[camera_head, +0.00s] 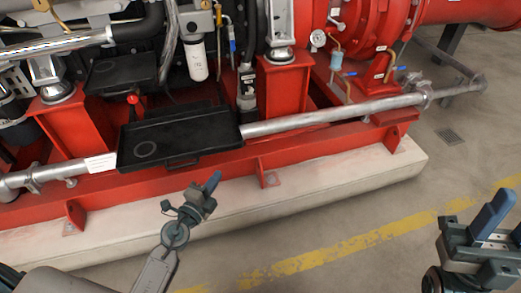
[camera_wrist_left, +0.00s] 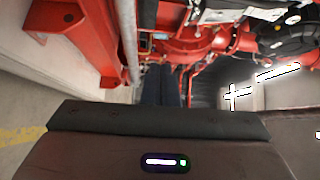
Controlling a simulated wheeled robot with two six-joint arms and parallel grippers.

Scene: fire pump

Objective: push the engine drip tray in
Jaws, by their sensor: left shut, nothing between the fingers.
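The engine drip tray (camera_head: 188,136) is a flat black tray with a handle on its front edge. In the head view it sits at the left of centre and juts out over the red base rail. My left gripper (camera_head: 211,183) is shut and empty, in front of the tray's lower right and apart from it in the picture. In the left wrist view the dark blue fingers (camera_wrist_left: 159,85) lie together, pointing at the red machinery; I cannot make out the tray there. My right gripper (camera_head: 502,217) is at the right edge, partly cut off, away from the tray.
A silver pipe (camera_head: 290,122) runs along the red base frame (camera_head: 300,150), passing at the tray's sides. A pale concrete plinth (camera_head: 330,182) lies below. A second black tray (camera_head: 122,72) is farther back. The floor with its yellow line (camera_head: 350,246) is clear.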

